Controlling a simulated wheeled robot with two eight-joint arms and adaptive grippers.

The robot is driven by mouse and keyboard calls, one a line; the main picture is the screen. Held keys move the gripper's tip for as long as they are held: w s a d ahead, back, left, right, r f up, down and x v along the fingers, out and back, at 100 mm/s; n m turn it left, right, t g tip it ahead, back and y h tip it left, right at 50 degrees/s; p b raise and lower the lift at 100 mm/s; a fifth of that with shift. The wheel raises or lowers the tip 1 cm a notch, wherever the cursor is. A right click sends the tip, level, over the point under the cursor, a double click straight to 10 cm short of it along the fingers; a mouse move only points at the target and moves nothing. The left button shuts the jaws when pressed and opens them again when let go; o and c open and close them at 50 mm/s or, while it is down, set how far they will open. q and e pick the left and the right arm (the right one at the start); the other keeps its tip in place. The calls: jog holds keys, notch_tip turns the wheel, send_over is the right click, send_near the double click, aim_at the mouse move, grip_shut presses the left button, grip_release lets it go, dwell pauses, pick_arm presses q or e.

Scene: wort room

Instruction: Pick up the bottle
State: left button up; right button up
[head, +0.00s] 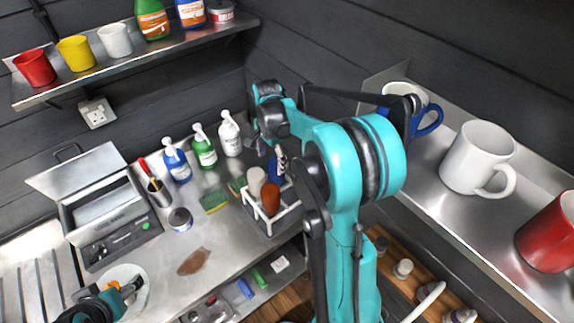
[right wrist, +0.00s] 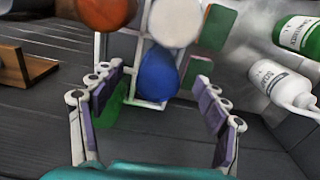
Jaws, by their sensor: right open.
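A rack (head: 287,214) on the counter holds a blue bottle (head: 278,172), a white one (head: 257,181) and an orange-brown one (head: 270,199). My right gripper (head: 279,155) hangs over the rack's back end, partly hidden by my arm. In the right wrist view its fingers (right wrist: 158,78) are spread and empty, with the rounded blue bottle (right wrist: 157,76) in line between them. I cannot tell from the view how far below the fingertips it is. Which bottle is meant is unclear.
Blue, green (head: 204,148) and white (head: 230,135) pump bottles stand along the wall left of the rack. A sponge (head: 214,201) and a can (head: 180,219) lie nearby. A shelf with mugs (head: 478,158) is at the right; another shelf (head: 130,57) is above the counter.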

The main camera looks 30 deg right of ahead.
aim_at(277, 180)
jog(key=shift+w+d+f, duration=0.15)
jog(key=shift+d+f, duration=0.05)
jog(key=shift+d, duration=0.15)
jog(key=f, duration=0.5)
jog(key=d+f+b, duration=0.1)
jog(key=f, duration=0.1)
jog(key=shift+d+f, duration=0.1)
jog(key=shift+f, duration=0.15)
jog(key=c, duration=1.4)
